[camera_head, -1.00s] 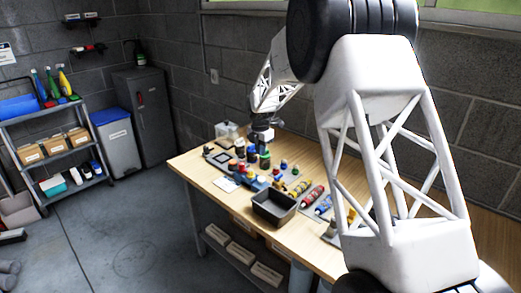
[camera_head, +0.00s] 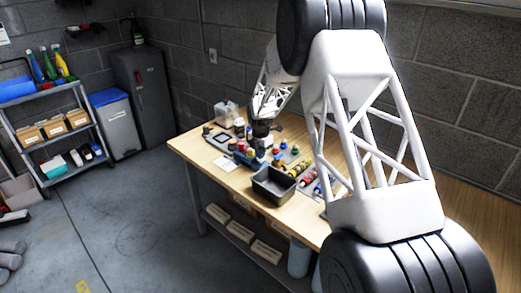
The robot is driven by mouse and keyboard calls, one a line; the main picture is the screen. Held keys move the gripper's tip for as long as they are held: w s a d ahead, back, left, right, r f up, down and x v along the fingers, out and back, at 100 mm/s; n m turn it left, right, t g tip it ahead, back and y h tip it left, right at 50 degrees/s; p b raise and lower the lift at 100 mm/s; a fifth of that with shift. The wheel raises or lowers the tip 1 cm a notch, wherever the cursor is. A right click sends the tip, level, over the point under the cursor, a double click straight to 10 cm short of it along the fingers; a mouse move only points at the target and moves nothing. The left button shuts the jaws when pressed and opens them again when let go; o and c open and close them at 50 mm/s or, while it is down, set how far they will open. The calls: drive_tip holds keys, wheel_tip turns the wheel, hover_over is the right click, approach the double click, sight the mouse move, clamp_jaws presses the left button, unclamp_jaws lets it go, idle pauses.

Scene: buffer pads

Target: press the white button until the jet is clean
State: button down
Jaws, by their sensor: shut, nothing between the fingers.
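My gripper (camera_head: 260,143) is at the far part of the wooden workbench (camera_head: 215,170), low over a group of small bottles and colored caps. Its fingers are small and dark here, and they hold nothing that I can see.
A black open bin (camera_head: 273,186) stands at the bench's front edge. Red and yellow tubes (camera_head: 299,168) lie to its right, partly behind my arm. Shelving (camera_head: 50,135) and a grey bin (camera_head: 116,125) stand apart on the left.

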idle(0.3)
drive_tip(key=shift+f, duration=0.95)
wheel_tip(320, 180, up, 14)
drive_tip(key=shift+r, duration=0.15)
idle(0.3)
idle(0.6)
drive_tip(key=shift+s+a+r, duration=0.1)
drive_tip(key=shift+a+r, duration=0.05)
drive_tip(key=shift+r, duration=0.65)
drive_tip(key=shift+f, duration=0.2)
